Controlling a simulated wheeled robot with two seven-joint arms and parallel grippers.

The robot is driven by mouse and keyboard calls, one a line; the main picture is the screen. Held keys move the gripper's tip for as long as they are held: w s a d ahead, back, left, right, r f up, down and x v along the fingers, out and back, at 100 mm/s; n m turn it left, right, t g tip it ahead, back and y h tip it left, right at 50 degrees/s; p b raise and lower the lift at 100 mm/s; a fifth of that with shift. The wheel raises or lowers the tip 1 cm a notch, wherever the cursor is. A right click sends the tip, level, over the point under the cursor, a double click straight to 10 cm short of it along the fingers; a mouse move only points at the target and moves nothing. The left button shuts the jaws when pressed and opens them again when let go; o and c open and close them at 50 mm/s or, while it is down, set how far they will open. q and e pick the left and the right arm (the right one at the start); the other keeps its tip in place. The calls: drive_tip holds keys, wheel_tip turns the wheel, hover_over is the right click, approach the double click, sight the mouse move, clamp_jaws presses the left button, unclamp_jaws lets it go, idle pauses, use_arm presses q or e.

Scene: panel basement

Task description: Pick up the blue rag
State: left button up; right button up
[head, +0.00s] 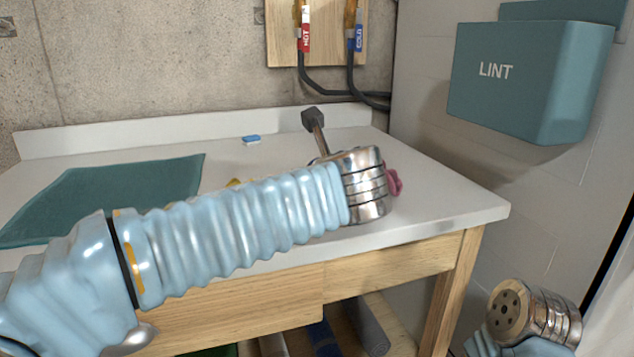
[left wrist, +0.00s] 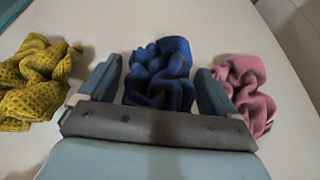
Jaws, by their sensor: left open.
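The blue rag (left wrist: 162,75) lies crumpled on the white worktop, in the middle of the left wrist view. My left gripper (left wrist: 160,85) is open, with one finger on each side of the rag. I cannot tell whether the fingers touch it. In the head view my left arm and wrist hide the blue rag and the left gripper. My right wrist shows at the lower right of the head view, but its gripper fingers do not show.
A yellow spotted rag (left wrist: 35,78) lies left of the gripper and a pink rag (left wrist: 243,92) lies right, close to a finger. The worktop (head: 450,200) also bears a green mat (head: 100,190), a small blue-and-white block (head: 251,140) and a mallet-like tool (head: 315,125). A LINT bin (head: 530,85) hangs right.

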use_arm(q)
drive_tip(key=c, duration=0.7)
